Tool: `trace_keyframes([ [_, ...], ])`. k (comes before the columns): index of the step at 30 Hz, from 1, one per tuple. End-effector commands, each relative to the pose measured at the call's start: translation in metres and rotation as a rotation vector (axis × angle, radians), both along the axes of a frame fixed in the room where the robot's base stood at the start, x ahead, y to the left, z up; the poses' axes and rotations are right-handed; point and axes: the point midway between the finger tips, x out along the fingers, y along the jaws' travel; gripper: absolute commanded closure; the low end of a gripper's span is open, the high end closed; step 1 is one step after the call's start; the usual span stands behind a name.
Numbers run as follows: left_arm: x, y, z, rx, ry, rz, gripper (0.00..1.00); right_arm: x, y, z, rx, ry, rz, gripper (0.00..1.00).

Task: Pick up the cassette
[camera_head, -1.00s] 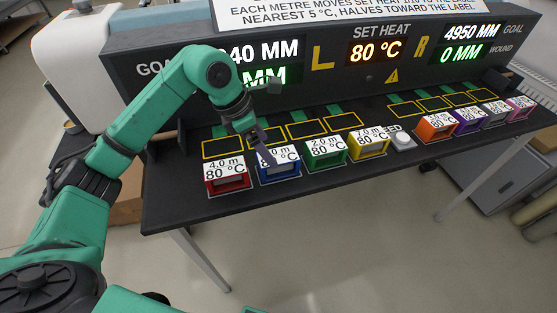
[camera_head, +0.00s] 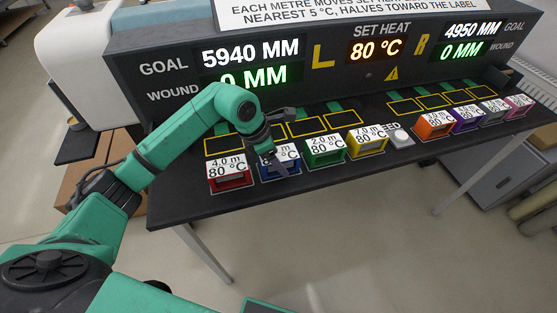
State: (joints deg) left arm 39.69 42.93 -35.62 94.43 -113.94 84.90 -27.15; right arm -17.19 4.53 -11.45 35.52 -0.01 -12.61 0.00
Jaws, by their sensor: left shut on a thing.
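Several coloured cassettes with white labels stand in a row on the dark bench. From the left they are red "4.0 m 80 °C" (camera_head: 229,174), blue (camera_head: 266,171), green "2.0 m" (camera_head: 325,152), yellow "7.0 m" (camera_head: 368,145), orange (camera_head: 434,125), purple (camera_head: 467,119), grey (camera_head: 494,112) and pink (camera_head: 520,105). My left gripper (camera_head: 279,163) is shut on the blue cassette from above and covers part of its label. The blue cassette sits in line with its neighbours. My right gripper is out of view.
Yellow-outlined empty slots (camera_head: 306,127) lie behind the cassettes. The display panel (camera_head: 250,52) behind reads left goal 5940 MM, right goal 4950 MM, set heat 80 °C. The bench's front strip is clear.

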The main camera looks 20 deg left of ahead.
Motion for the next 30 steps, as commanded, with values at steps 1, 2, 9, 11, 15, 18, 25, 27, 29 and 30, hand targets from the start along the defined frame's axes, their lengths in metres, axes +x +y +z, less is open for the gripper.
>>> trace_keyframes([
  [1,0.000,0.000,0.001,0.000,-0.001,0.000,0.96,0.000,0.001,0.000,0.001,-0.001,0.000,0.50],
  [2,0.000,0.000,0.001,0.000,-0.001,0.000,0.96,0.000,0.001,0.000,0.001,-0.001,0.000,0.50],
  [9,0.001,0.000,0.010,-0.001,-0.004,0.001,0.96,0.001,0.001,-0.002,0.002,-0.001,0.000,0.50],
  [11,0.001,0.000,0.020,0.000,-0.005,0.000,0.96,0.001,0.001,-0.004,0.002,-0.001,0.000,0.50],
  [15,0.002,0.000,0.061,0.000,-0.012,0.000,0.96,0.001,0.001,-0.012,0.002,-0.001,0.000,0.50],
  [18,0.002,-0.001,0.103,-0.002,-0.012,-0.001,0.96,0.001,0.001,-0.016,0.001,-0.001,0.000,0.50],
  [25,0.000,0.000,0.177,-0.001,-0.005,-0.001,0.96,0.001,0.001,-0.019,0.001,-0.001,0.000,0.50],
  [27,0.000,-0.001,0.190,-0.001,-0.004,-0.001,0.96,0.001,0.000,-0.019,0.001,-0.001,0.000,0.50],
  [29,0.000,0.000,0.196,0.000,-0.001,0.000,0.96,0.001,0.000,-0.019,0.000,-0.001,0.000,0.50],
  [30,0.000,0.000,0.199,0.000,-0.001,0.000,0.96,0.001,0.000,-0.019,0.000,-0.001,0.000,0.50],
])
